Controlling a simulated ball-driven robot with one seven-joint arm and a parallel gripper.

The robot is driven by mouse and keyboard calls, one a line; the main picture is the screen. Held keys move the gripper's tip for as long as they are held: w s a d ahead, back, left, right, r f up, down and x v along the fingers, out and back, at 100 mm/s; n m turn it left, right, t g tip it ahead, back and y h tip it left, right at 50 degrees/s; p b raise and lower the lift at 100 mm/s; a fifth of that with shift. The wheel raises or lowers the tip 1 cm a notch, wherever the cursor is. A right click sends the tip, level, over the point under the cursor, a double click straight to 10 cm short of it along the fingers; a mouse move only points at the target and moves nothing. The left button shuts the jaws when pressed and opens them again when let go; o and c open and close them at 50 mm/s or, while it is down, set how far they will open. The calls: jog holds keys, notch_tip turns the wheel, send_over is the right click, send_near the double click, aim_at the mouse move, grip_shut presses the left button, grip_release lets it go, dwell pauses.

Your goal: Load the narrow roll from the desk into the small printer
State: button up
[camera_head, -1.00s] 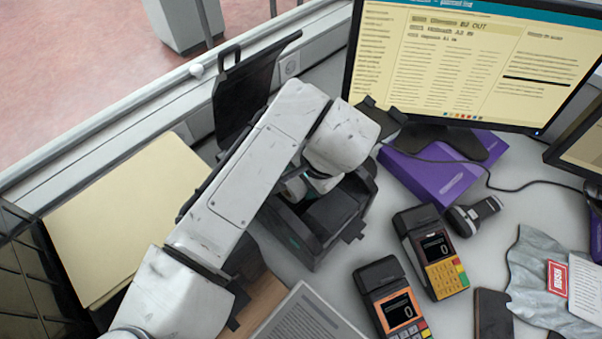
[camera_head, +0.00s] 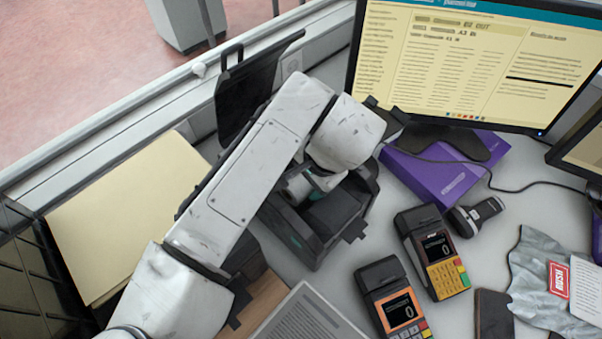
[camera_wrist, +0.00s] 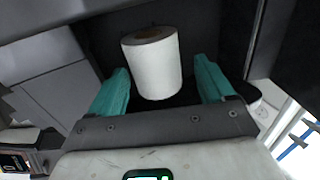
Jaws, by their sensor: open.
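The white narrow roll (camera_wrist: 155,68) with a brown core end shows in the wrist view, inside a dark bay. My gripper (camera_wrist: 161,78) is open, with one teal finger on each side of the roll. I cannot tell whether either finger touches it. In the head view, a black printer (camera_head: 327,215) sits on the desk under my wrist, and it appears to be the small printer.
Two card terminals (camera_head: 431,251) (camera_head: 391,298) stand right of the printer, with a purple box (camera_head: 440,178) behind. A monitor (camera_head: 470,55) stands at the back. A black upright panel (camera_head: 243,98) is behind my arm. Papers (camera_head: 308,318) lie in front.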

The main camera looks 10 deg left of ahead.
jog(key=v, duration=1)
jog(key=shift+w, duration=0.1)
